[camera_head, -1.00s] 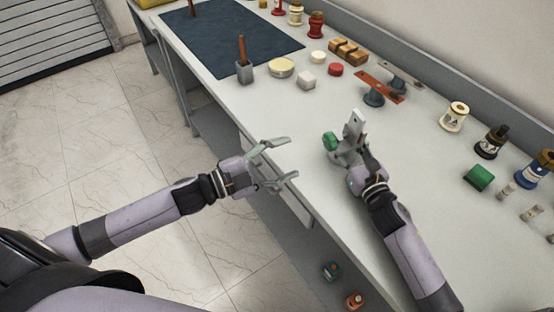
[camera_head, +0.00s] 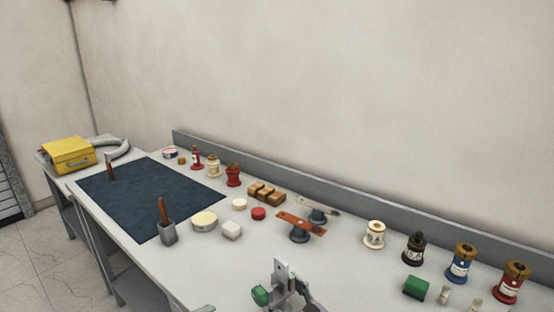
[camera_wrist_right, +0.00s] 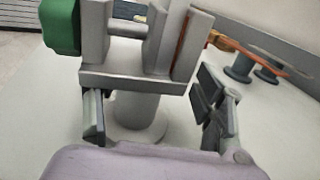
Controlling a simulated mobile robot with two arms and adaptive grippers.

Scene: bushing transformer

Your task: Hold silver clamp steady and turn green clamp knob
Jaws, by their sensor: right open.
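The silver clamp (camera_head: 282,270) stands upright on the table at the bottom of the head view. Its green knob (camera_head: 261,296) sticks out on its left side. In the right wrist view the clamp body (camera_wrist_right: 137,83) fills the top middle, above its round grey pedestal (camera_wrist_right: 137,118), with the green knob (camera_wrist_right: 61,26) at top left. My right gripper (camera_wrist_right: 155,115) is open, one finger on each side of the pedestal under the clamp body, with gaps visible. A grey tip, likely of my left gripper (camera_head: 205,308), just shows at the bottom edge of the head view; its jaws are cut off.
A copper bar on a stand (camera_head: 301,224) lies beyond the clamp. Several bushings, such as a white one (camera_head: 374,235), and a green block (camera_head: 416,287) stand to the right.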

